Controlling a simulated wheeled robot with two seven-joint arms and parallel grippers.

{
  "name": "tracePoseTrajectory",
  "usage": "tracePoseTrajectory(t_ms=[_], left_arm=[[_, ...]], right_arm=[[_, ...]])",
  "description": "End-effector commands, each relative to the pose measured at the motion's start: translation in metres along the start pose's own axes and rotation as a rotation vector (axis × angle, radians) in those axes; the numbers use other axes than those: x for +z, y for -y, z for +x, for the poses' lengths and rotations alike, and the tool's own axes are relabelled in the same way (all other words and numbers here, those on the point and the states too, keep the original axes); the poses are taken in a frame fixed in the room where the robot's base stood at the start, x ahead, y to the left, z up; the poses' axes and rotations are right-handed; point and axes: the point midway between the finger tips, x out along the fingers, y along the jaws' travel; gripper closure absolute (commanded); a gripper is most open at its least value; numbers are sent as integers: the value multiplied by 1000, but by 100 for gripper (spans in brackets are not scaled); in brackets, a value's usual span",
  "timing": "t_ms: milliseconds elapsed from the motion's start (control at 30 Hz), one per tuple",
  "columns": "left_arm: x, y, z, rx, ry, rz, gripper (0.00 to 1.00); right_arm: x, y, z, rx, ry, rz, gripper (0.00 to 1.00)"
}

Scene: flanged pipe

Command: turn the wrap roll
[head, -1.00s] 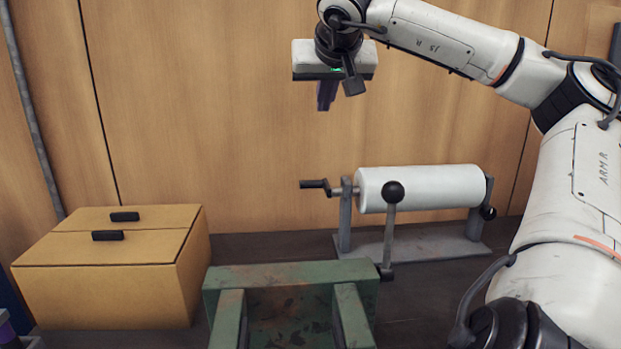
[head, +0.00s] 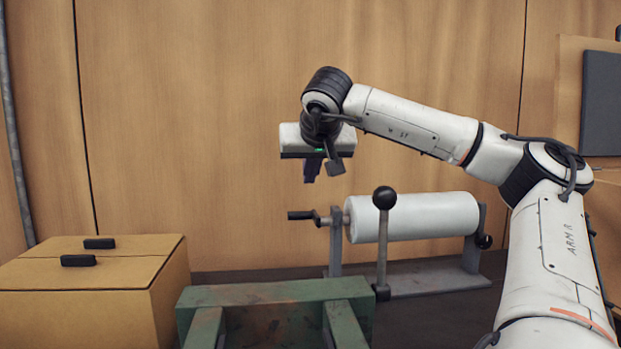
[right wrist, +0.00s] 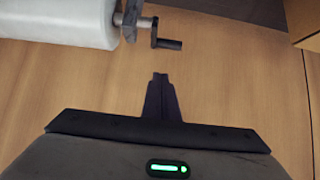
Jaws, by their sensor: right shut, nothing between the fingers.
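The white wrap roll (head: 420,216) lies level on a grey stand behind the green frame. Its crank handle (head: 301,215) sticks out at the left end of the roll, with a dark grip. My right gripper (head: 312,178) is above the crank handle, apart from it, with its fingers pointing down. In the right wrist view the fingers (right wrist: 160,80) are together and empty. There the crank handle (right wrist: 168,44) shows just beyond the fingertips, and the roll (right wrist: 60,22) is at the upper left. My left gripper is out of view.
A lever with a black ball knob (head: 384,198) stands upright in front of the roll. A green metal frame (head: 270,291) is in the front middle. A yellow box with two black handles (head: 80,295) stands at left. A wooden wall is behind.

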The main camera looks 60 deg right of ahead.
Motion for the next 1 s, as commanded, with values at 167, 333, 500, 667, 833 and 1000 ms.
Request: tracePoseTrajectory(t_ms=[167, 333, 500, 667, 833, 1000], left_arm=[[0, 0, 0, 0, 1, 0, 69], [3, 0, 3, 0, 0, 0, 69], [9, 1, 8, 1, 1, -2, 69], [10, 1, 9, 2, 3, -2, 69], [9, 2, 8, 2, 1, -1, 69], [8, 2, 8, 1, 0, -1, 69]], right_arm=[[2, 0, 42, 1, 6, 1, 100], [9, 0, 75, -1, 5, 1, 100], [24, 0, 88, -1, 1, 2, 100], [28, 0, 93, 0, 0, 1, 100], [29, 0, 94, 1, 0, 0, 100], [28, 0, 93, 1, 0, 0, 100]])
